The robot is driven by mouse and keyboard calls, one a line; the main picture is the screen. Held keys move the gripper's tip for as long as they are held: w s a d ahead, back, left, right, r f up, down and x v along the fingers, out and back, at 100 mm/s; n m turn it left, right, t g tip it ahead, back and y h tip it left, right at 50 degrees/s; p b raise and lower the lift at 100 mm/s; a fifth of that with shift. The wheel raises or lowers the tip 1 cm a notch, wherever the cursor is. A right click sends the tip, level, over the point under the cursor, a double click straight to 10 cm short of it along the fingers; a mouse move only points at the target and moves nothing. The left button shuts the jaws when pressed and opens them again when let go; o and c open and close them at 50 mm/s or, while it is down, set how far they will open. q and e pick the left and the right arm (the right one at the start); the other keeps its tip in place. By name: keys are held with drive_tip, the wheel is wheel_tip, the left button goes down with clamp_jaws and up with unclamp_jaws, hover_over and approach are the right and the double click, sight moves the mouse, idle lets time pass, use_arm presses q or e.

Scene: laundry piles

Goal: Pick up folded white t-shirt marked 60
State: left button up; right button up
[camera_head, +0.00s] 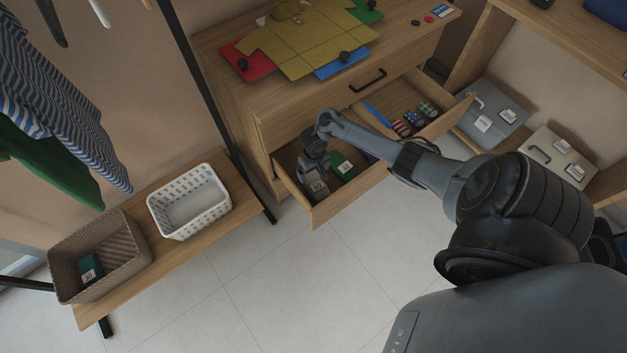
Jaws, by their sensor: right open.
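My right arm reaches from the right into the open lower left drawer (340,211) of the wooden dresser. My right gripper (317,188) points down inside this drawer, open, at its left part. A dark green folded item (341,166) with a pale label lies in the drawer just right of the gripper. A small pale patch shows at the fingers; I cannot tell whether it is a white t-shirt or part of the gripper. No mark 60 is readable. My left gripper is not in view.
A second open drawer (437,128) holds rolled items. A white basket (189,232) and a brown basket (75,248) with a green item marked 30 stand on a bench. Boxes (490,112) stand at right. The middle floor is clear.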

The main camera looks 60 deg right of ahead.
sight(314, 180)
wheel_tip(314, 180, down, 6)
drive_tip(key=b, duration=0.3)
drive_tip(key=shift+r+b, duration=0.25)
drive_tip(key=shift+b, duration=0.05)
drive_tip(key=f+b, duration=0.5)
drive_tip(key=shift+w+d, duration=0.15)
drive_tip(key=shift+d, duration=0.1)
drive_tip(key=shift+c, duration=0.5)
drive_tip(key=c, duration=0.8)
drive_tip(key=shift+r, duration=0.15)
